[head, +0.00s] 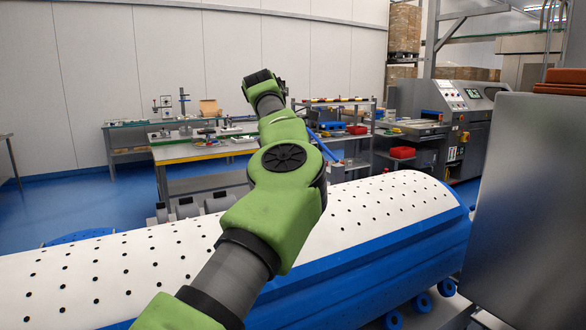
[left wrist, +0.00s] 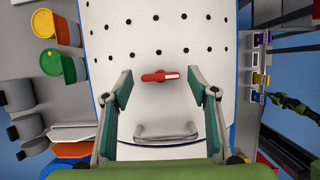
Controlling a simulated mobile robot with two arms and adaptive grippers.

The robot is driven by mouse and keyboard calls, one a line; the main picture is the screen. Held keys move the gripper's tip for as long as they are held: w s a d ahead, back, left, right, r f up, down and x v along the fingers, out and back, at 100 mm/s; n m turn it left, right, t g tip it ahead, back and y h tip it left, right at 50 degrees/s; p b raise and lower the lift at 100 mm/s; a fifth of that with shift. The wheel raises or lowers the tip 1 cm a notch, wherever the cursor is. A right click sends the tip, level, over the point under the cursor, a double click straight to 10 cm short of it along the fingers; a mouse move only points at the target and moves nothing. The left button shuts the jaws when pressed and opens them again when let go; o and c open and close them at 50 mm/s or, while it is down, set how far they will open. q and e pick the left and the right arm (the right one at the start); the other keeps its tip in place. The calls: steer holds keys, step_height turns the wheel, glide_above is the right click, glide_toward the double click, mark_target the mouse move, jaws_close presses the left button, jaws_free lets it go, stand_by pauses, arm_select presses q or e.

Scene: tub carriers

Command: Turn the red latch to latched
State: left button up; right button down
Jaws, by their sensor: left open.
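The red latch (left wrist: 155,77) shows in the left wrist view on a white panel with dark holes. Its lever lies roughly crosswise in that picture, with a pale end on the right. My left gripper (left wrist: 161,82) is open, with one finger on each side of the latch in the picture. No contact with the latch shows, and the distance down to it is hard to judge. In the head view my green left arm reaches away over the white, perforated tub (head: 120,265). My right gripper is in neither view.
A grey bar handle (left wrist: 165,137) sits on the panel near the latch. Green and orange containers (left wrist: 48,67) stand to the left in the wrist view. A large grey panel (head: 525,200) stands at the head view's right. Worktables (head: 205,155) stand behind the tub.

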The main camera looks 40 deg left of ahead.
arm_select(q)
steer(key=v, duration=1.1)
steer(key=shift+r, duration=0.1)
